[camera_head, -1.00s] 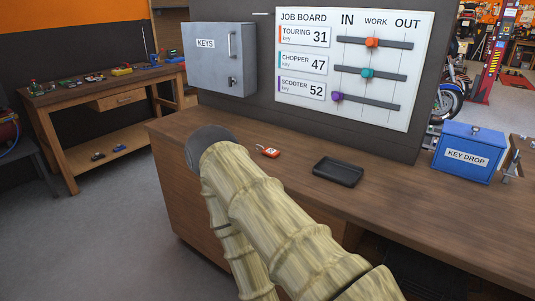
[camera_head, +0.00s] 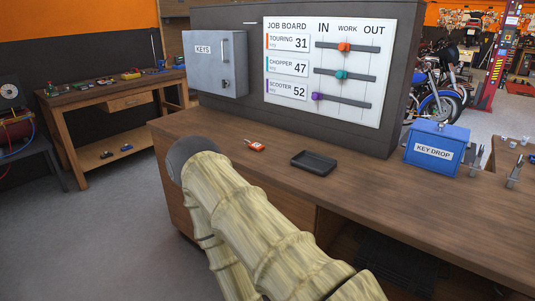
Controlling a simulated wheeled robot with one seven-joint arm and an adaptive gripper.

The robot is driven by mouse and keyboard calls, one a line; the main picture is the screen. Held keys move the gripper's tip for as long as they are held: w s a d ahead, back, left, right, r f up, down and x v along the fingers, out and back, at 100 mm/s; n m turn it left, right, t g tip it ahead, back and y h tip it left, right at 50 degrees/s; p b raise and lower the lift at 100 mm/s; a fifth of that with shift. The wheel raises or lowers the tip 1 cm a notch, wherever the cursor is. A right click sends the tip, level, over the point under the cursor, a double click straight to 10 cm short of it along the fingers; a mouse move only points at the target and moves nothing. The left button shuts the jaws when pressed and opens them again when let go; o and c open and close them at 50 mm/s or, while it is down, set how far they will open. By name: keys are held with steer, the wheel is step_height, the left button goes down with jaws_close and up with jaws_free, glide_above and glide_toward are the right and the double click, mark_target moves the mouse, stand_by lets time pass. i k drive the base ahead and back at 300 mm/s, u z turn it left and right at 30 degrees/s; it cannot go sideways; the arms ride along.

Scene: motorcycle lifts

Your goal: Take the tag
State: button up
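A small orange-red tag (camera_head: 255,146) with a pale end lies flat on the wooden counter (camera_head: 190,122). It is left of a black tray (camera_head: 314,162), apart from it, and below the grey KEYS cabinet (camera_head: 216,65). My arm, in a tan ribbed cover, reaches up from the bottom of the view, and its dark rounded end is in front of the counter's left part, left of the tag. My gripper's fingers do not show. Nothing covers the tag.
The job board (camera_head: 325,70) stands behind the counter with three sliders. A blue KEY DROP box (camera_head: 437,149) is on the counter at right, with metal tools (camera_head: 477,160) beside it. A workbench (camera_head: 120,93) stands at left. Counter space around the tag is clear.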

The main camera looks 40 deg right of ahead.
mark_target(255, 146)
steer(key=u, duration=0.5)
steer(key=k, duration=0.05)
steer(key=z, duration=1.35)
